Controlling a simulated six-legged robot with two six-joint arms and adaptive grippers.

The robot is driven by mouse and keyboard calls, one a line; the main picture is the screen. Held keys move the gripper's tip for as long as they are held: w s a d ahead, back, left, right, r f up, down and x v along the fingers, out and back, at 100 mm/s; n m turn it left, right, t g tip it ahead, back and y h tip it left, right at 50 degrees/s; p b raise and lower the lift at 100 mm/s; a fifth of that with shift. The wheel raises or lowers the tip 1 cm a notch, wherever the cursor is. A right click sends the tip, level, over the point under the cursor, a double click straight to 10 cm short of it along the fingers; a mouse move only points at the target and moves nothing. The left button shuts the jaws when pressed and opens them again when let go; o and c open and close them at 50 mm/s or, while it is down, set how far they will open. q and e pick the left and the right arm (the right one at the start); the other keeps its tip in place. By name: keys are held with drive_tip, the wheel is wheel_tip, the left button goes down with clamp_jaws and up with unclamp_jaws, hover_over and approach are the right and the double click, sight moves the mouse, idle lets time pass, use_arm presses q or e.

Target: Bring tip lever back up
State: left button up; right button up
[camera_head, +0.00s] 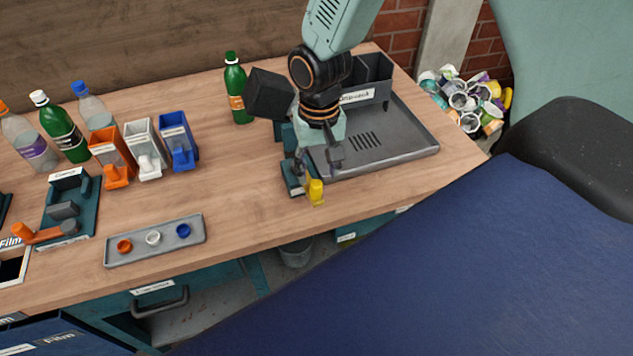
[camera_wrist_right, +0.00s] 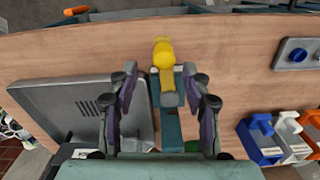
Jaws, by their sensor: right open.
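The tip lever, with a yellow knob (camera_head: 316,191), sticks out at the front of a dark teal base (camera_head: 290,172) beside the grey tray. My right gripper (camera_head: 318,160) is over the base, just behind the knob, pointing down. The gripper (camera_wrist_right: 160,98) is open and holds nothing. I cannot tell whether the fingers touch the lever. The arm hides part of the base. My left gripper is not in view.
A grey tray (camera_head: 400,150) lies right of the lever. A green bottle (camera_head: 236,92) stands behind left. Orange, white and blue bins (camera_head: 178,140) and a cap tray (camera_head: 155,252) are at left. The table between them and the lever is clear.

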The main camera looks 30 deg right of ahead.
sight(316, 183)
drive_tip(key=f, duration=0.2)
drive_tip(key=a+f, duration=0.1)
drive_tip(key=f, duration=0.1)
drive_tip(key=shift+d+f, duration=0.15)
drive_tip(key=shift+f, duration=0.25)
drive_tip(key=shift+d, duration=0.25)
drive_tip(key=shift+a+r, duration=0.1)
drive_tip(key=shift+a, duration=0.25)
drive_tip(key=c, duration=0.4)
drive_tip(key=shift+d, duration=0.15)
clamp_jaws()
